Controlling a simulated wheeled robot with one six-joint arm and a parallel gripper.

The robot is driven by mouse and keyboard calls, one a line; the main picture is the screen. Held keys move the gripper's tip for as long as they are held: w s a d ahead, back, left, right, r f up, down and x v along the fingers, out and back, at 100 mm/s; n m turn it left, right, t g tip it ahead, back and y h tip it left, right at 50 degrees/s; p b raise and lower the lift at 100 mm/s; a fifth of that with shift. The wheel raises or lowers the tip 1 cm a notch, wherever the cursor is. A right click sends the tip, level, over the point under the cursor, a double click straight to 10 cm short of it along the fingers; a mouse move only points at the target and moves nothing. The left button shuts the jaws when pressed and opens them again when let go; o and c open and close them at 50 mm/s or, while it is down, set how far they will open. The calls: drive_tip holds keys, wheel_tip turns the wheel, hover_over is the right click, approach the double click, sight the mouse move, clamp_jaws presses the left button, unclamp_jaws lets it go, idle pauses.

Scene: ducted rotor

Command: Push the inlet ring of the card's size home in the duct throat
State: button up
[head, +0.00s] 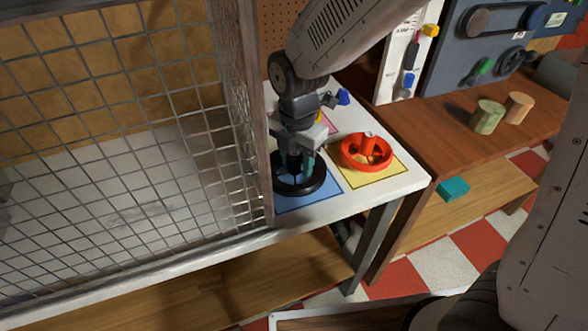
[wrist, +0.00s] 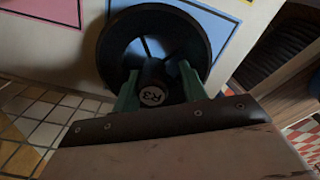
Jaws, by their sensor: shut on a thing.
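A black inlet ring (head: 318,184) with spokes and a central hub is at the blue-marked square (head: 328,196) on the white table. In the wrist view its hub is labelled R3, and the ring (wrist: 111,50) fills the upper middle. My gripper (head: 297,165) points down over it, its green fingers (wrist: 157,90) shut on the hub. I cannot tell whether the ring touches the table or is slightly raised. A red ring (head: 350,158) with a hub and spokes lies on the yellow square (head: 387,173) to the right. I cannot make out the duct throat or the size card.
A wire mesh guard (head: 130,120) stands close to the left of my gripper. A blue object (head: 343,97) is behind the rings. A brown bench (head: 465,125) on the right holds two short cylinders (head: 488,117) and a grey panel (head: 490,45). The table's front right corner is clear.

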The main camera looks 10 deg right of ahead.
drive_tip(key=shift+s+d+r, duration=0.1)
drive_tip(key=c, duration=0.4)
drive_tip(key=shift+r, duration=0.35)
drive_tip(key=shift+c, duration=0.3)
drive_tip(key=shift+r, duration=1.95)
